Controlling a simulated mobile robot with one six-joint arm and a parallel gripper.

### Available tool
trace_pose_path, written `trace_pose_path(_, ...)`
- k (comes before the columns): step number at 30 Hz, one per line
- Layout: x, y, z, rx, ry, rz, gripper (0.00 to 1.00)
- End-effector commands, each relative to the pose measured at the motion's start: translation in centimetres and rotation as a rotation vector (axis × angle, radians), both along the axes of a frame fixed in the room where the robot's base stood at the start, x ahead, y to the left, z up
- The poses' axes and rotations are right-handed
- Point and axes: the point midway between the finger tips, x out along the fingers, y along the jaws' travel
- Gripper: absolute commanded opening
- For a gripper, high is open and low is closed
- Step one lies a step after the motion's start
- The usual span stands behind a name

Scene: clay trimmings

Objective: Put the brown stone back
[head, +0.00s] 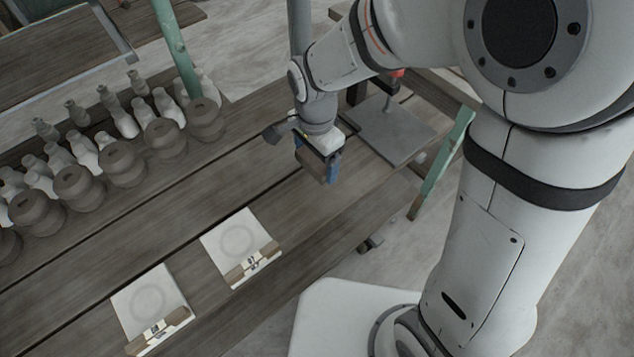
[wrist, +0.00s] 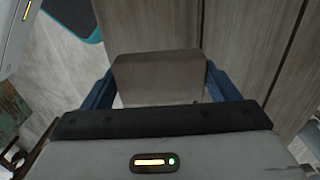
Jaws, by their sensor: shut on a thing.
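The brown stone (wrist: 158,76) is a plain grey-brown block in the wrist view. My gripper (head: 322,174) is shut on it, with a blue finger on each side. In the head view only a small brown part of the stone (head: 312,164) shows between the fingers. The gripper hangs over the right part of the plank table (head: 225,165). I cannot tell how high the stone is above the planks.
Rows of brown pots (head: 122,163) and pale bottles stand at left. A grey slab (head: 392,130) lies right of my gripper. Planks between are clear.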

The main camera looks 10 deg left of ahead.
Motion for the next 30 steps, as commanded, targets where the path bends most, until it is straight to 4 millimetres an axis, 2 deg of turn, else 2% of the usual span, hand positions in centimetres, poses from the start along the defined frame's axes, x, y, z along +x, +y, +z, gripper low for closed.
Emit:
trace_pose_path(3, 0.0, -0.1, -2.3, -0.003, 0.004, 0.0, 0.57)
trace_pose_path(8, 0.1, 0.0, -3.7, -0.001, 0.001, 0.0, 0.57)
trace_pose_path(15, 0.1, -0.1, -6.9, -0.001, 0.002, 0.0, 0.57)
trace_pose_path(28, 0.2, -0.1, -7.7, 0.001, -0.001, -0.001, 0.57)
trace_pose_path(29, 0.2, -0.1, -7.6, 0.001, -0.001, -0.001, 0.83)
trace_pose_path(30, 0.2, -0.1, -7.6, 0.001, -0.001, -0.001, 0.87)
